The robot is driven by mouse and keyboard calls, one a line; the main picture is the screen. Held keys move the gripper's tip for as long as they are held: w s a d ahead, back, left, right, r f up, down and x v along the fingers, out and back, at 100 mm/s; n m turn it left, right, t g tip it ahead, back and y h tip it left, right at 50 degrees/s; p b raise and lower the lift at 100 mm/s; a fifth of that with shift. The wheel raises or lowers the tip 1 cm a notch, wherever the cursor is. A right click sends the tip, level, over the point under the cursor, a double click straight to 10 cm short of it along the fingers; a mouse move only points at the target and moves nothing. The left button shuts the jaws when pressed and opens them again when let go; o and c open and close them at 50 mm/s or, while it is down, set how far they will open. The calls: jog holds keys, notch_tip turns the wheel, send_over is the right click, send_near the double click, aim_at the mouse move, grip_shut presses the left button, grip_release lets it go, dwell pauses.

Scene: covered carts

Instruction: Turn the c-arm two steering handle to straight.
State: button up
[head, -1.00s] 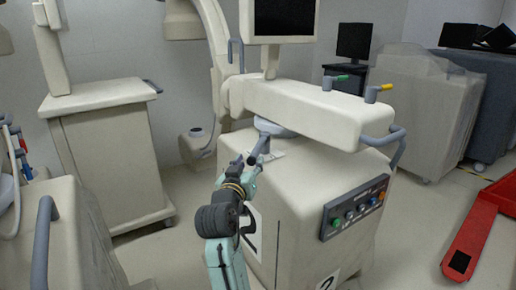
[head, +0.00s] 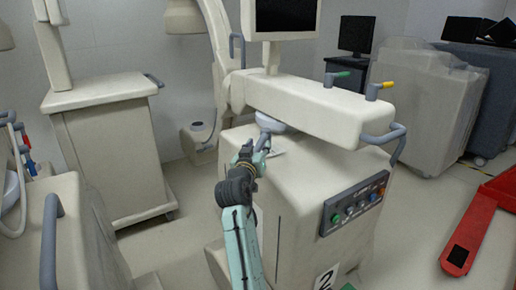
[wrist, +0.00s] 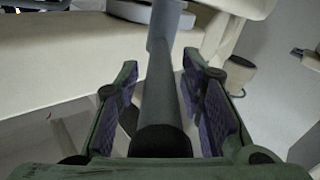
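The c-arm two, a cream machine with a "2" label (head: 324,279), stands ahead in the head view. Its steering handle, a dark grey bar under the cream boom (head: 305,105), runs from a round grey hub (head: 270,122). In the wrist view the handle (wrist: 162,105) points at the camera between my two purple-padded fingers. My gripper (wrist: 163,110) is open around it, with a visible gap on each side. In the head view my gripper (head: 250,152) is at the near end of the handle and partly hides it.
A control panel (head: 353,202) with coloured buttons is on the machine's side. Grey handles with green (head: 341,74) and yellow (head: 386,85) tips top the boom. A cream cart (head: 118,160) stands left, a red pallet jack (head: 475,228) right. Floor shows between them.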

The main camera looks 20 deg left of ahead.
grip_shut()
dwell(0.6)
